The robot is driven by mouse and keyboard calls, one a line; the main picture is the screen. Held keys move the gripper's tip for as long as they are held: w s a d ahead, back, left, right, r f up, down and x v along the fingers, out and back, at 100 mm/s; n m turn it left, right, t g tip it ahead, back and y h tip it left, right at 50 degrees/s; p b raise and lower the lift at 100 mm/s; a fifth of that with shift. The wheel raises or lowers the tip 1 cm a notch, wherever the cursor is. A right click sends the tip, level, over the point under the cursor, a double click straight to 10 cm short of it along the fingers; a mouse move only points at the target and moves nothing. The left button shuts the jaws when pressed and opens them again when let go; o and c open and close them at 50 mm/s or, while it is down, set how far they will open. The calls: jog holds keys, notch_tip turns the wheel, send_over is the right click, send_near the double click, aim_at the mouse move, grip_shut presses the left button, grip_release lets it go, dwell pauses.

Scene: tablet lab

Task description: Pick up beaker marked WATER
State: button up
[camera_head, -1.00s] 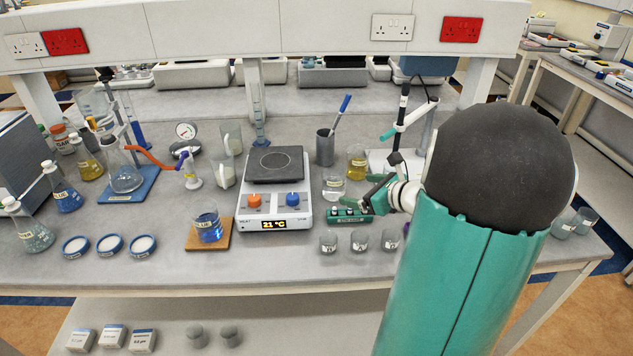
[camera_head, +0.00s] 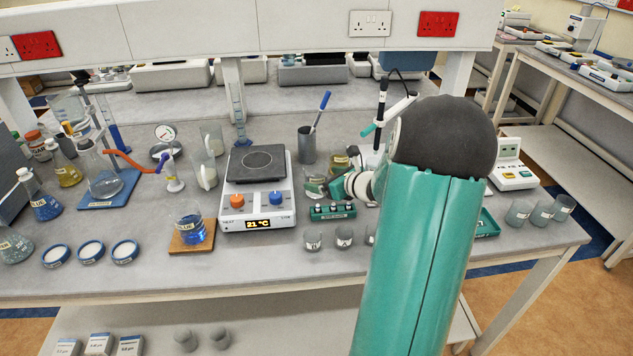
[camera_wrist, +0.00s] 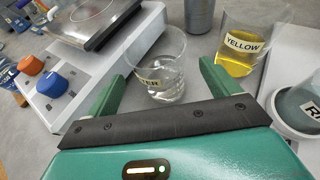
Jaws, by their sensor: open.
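The beaker marked WATER (camera_wrist: 160,72) is clear glass with clear liquid and a white label. In the wrist view it stands upright between the tips of my gripper's two green fingers. My gripper (camera_wrist: 160,82) is open around the beaker's near side, with a gap showing at the fingers. In the head view the WATER beaker (camera_head: 314,184) is partly hidden by my gripper (camera_head: 328,184), just right of the hotplate.
The hotplate (camera_head: 257,195) stands close on the left. The YELLOW beaker (camera_wrist: 240,45) is close to the right finger, and a beaker with a partly hidden label (camera_wrist: 298,105) is at far right. A grey metal cup (camera_head: 307,146) stands behind. A green rack (camera_head: 332,211) lies in front.

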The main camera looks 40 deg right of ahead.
jog(key=x, duration=0.4)
jog(key=shift+w, duration=0.25)
jog(key=c, duration=1.2)
jog(key=shift+r, duration=0.15)
